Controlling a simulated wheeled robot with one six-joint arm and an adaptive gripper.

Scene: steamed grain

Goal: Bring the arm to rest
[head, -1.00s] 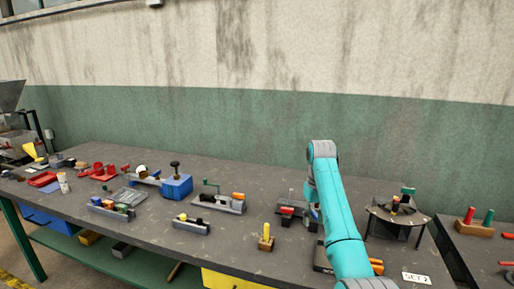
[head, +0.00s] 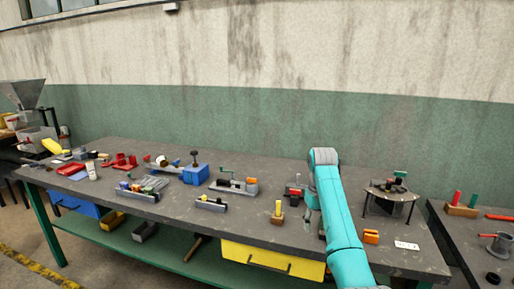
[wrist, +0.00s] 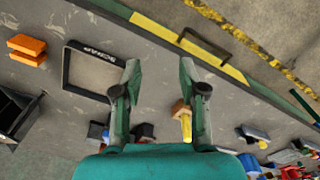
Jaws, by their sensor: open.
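My gripper (wrist: 158,90) shows in the wrist view with its two fingers spread apart and nothing between them. It hangs above the bench near the front edge.
The grey bench (head: 225,226) holds several small fixtures, a blue box (head: 195,174) and a round stand (head: 388,190). The wrist view shows a tray marked SCRAP (wrist: 92,72) and orange blocks (wrist: 27,49). A second bench (head: 465,236) stands at right.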

